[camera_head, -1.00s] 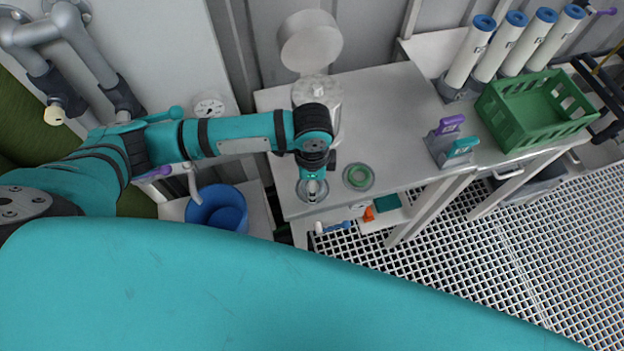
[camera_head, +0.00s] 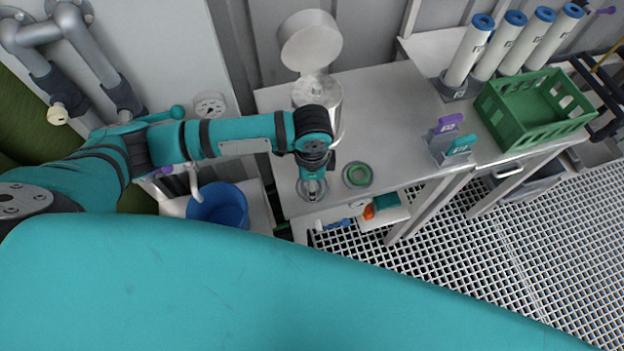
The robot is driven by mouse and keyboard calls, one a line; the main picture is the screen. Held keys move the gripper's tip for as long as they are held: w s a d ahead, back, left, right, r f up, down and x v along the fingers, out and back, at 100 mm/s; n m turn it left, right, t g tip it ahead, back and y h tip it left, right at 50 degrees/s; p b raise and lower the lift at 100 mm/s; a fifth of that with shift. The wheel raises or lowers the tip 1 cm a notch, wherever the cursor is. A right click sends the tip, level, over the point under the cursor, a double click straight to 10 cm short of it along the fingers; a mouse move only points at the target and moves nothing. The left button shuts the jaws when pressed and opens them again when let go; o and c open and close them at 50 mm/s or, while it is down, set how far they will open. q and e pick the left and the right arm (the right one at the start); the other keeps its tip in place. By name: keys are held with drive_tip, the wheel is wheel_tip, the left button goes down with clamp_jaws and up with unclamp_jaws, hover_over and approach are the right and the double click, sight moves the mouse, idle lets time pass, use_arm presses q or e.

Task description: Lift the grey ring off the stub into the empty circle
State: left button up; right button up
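My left gripper (camera_head: 312,188) points down over a round grey disc (camera_head: 303,196) at the front left corner of the grey table. It hides the middle of that disc, so I cannot make out the grey ring or the stub there, nor whether the fingers are open or shut on something. Just to the right, a green ring (camera_head: 347,175) lies on another grey round disc (camera_head: 357,186). I cannot pick out a clearly empty circle. My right gripper is not in view.
A steel pot (camera_head: 329,92) with its lid raised stands behind my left wrist. A grey holder (camera_head: 437,148) with purple and teal handled items, a green crate (camera_head: 500,125) and several white tubes (camera_head: 470,55) are to the right. The table middle (camera_head: 390,110) is clear.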

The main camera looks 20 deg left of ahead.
use_arm(q)
drive_tip(key=o, duration=0.9)
wheel_tip(320, 180, up, 12)
drive_tip(key=shift+f, duration=0.1)
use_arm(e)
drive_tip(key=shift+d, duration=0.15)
